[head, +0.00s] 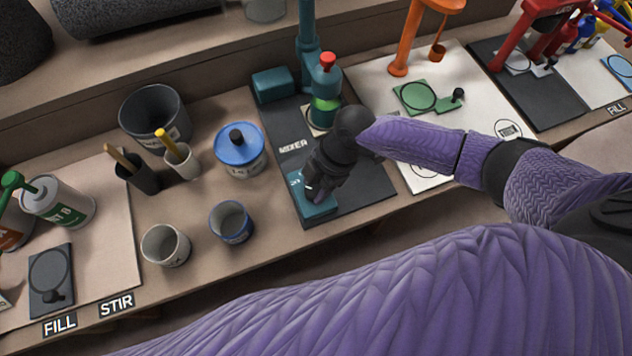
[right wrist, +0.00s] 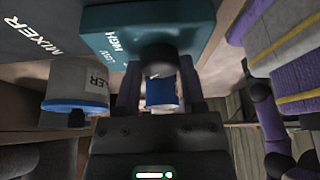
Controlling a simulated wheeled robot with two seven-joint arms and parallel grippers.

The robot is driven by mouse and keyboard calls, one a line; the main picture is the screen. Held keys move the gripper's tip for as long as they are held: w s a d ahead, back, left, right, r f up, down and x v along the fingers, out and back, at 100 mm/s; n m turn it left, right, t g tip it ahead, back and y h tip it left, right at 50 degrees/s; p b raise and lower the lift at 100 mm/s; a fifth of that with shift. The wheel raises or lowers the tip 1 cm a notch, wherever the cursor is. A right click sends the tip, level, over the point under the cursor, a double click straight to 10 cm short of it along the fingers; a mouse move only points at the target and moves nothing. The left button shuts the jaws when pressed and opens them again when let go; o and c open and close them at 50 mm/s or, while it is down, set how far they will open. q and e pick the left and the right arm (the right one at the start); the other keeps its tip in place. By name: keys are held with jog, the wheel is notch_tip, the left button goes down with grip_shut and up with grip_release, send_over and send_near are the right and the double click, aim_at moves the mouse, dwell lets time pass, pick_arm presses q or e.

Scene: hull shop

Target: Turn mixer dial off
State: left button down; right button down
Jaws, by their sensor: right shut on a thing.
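The mixer is a teal stand (head: 307,40) on a dark mat marked MIXER, with a red-topped head over a green-banded vessel (head: 325,105). Its teal control box (head: 318,208) sits at the mat's front edge; the box also shows in the right wrist view (right wrist: 115,35), with LOW and HIGH lettering. My right gripper (head: 314,190) is at this box and hides most of its top in the head view. In the right wrist view the dark round dial (right wrist: 160,57) is between my fingers, which are shut on it. Its pointer setting cannot be made out. My left gripper is not in view.
A blue-lidded pot (head: 240,150), a blue-rimmed cup (head: 231,222) and a grey cup (head: 166,246) stand left of the mat. A white mat (head: 395,75) with an orange stand lies to the right. The bench's front edge runs close below the control box.

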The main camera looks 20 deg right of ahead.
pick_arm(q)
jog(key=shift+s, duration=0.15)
pick_arm(e)
jog(key=shift+c, duration=0.9)
grip_release()
pick_arm(q)
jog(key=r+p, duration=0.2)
jog(key=p, duration=0.1)
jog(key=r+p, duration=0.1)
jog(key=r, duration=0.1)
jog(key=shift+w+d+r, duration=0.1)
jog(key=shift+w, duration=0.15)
pick_arm(e)
jog(key=v, duration=0.9)
jog(key=shift+r, duration=0.4)
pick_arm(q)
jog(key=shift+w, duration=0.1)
pick_arm(e)
jog(key=shift+d, duration=0.15)
